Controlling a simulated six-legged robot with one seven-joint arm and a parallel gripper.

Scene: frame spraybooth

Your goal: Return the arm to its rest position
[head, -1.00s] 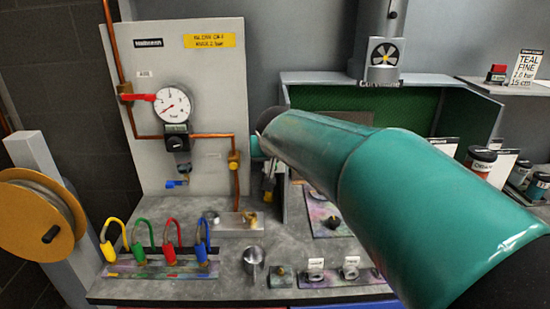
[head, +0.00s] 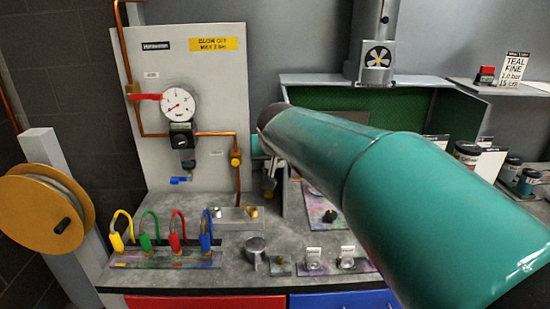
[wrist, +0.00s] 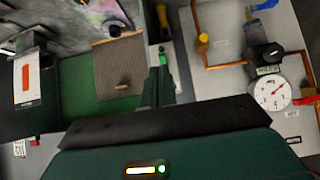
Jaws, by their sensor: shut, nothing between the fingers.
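My teal arm (head: 380,185) reaches from the lower right into the middle of the head view, and its dark far end covers part of the bench and booth. The body of my gripper (wrist: 165,125) fills the bottom of the wrist view, dark teal with a black front edge and small lights. My gripper is shut, and I see nothing held.
A panel with a pressure gauge (head: 179,104) and copper pipe stands at the left. A green-lined booth (head: 420,105) is behind the arm. Coloured padlocks (head: 176,235) and a metal knob (head: 256,250) are on the bench. A yellow reel (head: 40,215) stands far left. Paint cans (head: 466,153) stand at right.

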